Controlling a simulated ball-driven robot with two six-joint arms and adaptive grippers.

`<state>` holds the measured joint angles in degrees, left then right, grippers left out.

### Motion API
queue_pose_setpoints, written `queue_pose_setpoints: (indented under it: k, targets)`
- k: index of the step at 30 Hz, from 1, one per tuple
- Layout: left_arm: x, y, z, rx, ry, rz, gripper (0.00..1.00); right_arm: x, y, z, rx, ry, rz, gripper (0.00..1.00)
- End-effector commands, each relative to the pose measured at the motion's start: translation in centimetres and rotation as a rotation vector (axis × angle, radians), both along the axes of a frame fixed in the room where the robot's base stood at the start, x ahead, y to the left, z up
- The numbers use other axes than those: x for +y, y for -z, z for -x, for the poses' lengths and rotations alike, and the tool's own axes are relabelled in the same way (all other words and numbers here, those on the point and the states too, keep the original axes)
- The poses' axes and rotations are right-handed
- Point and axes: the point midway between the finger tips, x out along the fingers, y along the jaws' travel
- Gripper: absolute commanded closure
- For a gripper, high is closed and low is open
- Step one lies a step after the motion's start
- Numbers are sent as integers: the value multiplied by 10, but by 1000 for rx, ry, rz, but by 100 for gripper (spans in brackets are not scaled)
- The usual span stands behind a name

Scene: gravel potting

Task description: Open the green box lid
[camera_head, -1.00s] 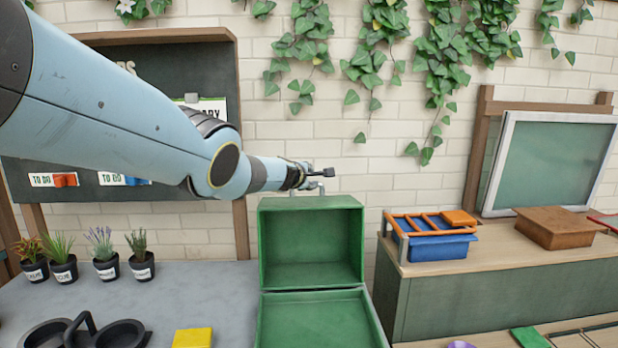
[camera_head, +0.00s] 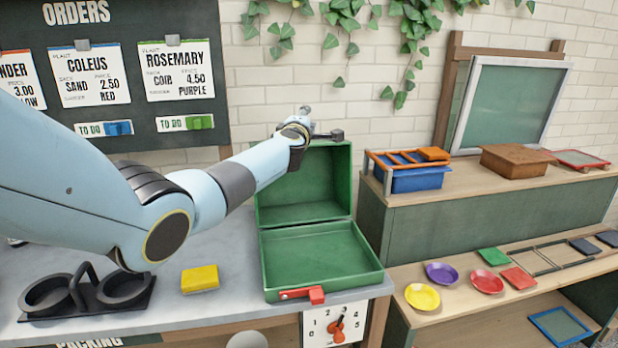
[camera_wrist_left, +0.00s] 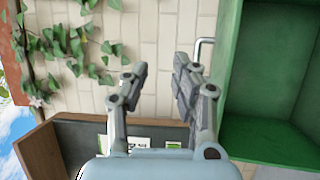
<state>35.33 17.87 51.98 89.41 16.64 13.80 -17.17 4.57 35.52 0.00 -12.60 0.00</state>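The green box (camera_head: 322,258) stands on the grey table with its lid (camera_head: 305,188) swung up and back, so the empty inside shows. A red latch (camera_head: 316,295) is on its front edge. My left gripper (camera_head: 338,135) is at the top edge of the raised lid. In the left wrist view the two fingers (camera_wrist_left: 160,85) are apart with only wall between them. The lid (camera_wrist_left: 262,75) and its metal handle (camera_wrist_left: 203,48) show to the right of the fingers, outside them. My right gripper is not in view.
A yellow block (camera_head: 200,279) and a black double-ring holder (camera_head: 88,295) lie on the table left of the box. A bench (camera_head: 480,205) with a blue bin (camera_head: 417,180) stands to the right. The orders board (camera_head: 110,70) hangs behind my arm.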

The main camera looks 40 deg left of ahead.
Motion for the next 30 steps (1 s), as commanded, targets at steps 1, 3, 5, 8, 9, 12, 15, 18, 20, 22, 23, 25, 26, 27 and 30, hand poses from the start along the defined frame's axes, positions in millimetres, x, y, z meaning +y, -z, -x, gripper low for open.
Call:
queue_pose_setpoints:
  k: [1,3,5,8,9,12,15,18,20,22,23,25,26,27,30]
  targets:
    - [-10,-3,7,1,2,2,73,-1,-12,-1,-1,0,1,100]
    - [-20,-3,16,-1,2,-1,73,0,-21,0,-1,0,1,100]
    - [-30,-1,24,0,2,0,73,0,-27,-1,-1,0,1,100]
    - [-46,5,38,0,2,1,73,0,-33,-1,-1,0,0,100]
    - [-53,7,44,0,2,2,73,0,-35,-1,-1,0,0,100]
    - [-69,15,57,0,2,1,73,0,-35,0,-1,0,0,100]
    - [-84,23,71,1,2,1,73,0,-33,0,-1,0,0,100]
    - [-100,33,84,0,1,2,73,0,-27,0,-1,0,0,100]
    - [-108,40,91,-1,2,4,73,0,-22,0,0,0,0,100]
    - [-117,47,99,0,2,3,73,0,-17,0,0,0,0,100]
    - [-120,49,102,0,1,3,73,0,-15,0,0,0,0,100]
    - [-127,55,108,0,1,2,73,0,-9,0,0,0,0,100]
    - [-130,57,110,-1,1,2,73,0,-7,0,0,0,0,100]
    - [-132,59,112,-1,1,2,73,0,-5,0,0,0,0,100]
    - [-137,62,117,-1,1,2,73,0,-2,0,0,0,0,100]
